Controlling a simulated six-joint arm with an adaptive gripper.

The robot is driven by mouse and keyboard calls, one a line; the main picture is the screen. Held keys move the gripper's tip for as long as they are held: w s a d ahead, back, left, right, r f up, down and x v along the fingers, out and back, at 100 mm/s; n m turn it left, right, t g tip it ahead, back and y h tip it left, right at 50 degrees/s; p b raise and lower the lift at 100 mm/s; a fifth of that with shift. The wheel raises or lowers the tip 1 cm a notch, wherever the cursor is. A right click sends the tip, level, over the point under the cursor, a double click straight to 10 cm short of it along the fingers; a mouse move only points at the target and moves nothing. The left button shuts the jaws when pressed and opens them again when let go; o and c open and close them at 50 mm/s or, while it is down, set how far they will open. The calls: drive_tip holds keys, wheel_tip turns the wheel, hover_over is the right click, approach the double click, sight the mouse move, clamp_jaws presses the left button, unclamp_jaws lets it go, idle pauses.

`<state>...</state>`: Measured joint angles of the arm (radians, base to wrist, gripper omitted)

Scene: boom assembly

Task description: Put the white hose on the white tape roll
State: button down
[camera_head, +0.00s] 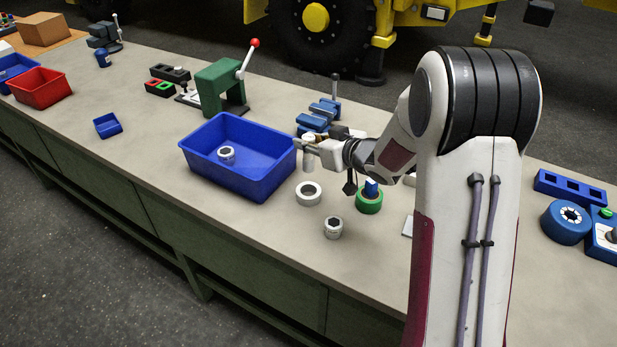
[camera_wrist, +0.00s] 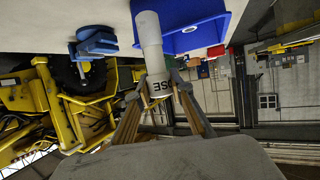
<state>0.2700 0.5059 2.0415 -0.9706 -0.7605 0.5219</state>
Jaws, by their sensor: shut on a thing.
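My gripper (camera_head: 310,143) is shut on the white hose (camera_head: 308,163), an upright white cylinder held beside the right end of the blue bin. The wrist view also shows the hose (camera_wrist: 150,35), with dark lettering near the fingers, between my gripper's two fingertips (camera_wrist: 160,88). The white tape roll (camera_head: 308,202) lies flat on the bench, below the hose in the head view, with its hole facing up. The hose appears apart from the roll. The wrist view does not show the roll.
The blue bin (camera_head: 214,182) holds a small white-and-dark ring part (camera_head: 226,154). A similar part (camera_head: 334,231) stands on the bench in front. A green tape roll (camera_head: 369,207) with a blue piece in it lies right of the white roll. A blue vise (camera_head: 318,115) stands behind.

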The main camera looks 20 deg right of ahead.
sight(312, 169)
drive_tip(key=shift+f, duration=2.65)
drive_tip(key=shift+f, duration=1.85)
drive_tip(key=shift+f, duration=0.2)
drive_tip(key=c, duration=1.8)
unclamp_jaws()
drive_tip(key=shift+o, duration=0.2)
drive_tip(key=shift+r, duration=0.2)
drive_tip(key=v, duration=1.2)
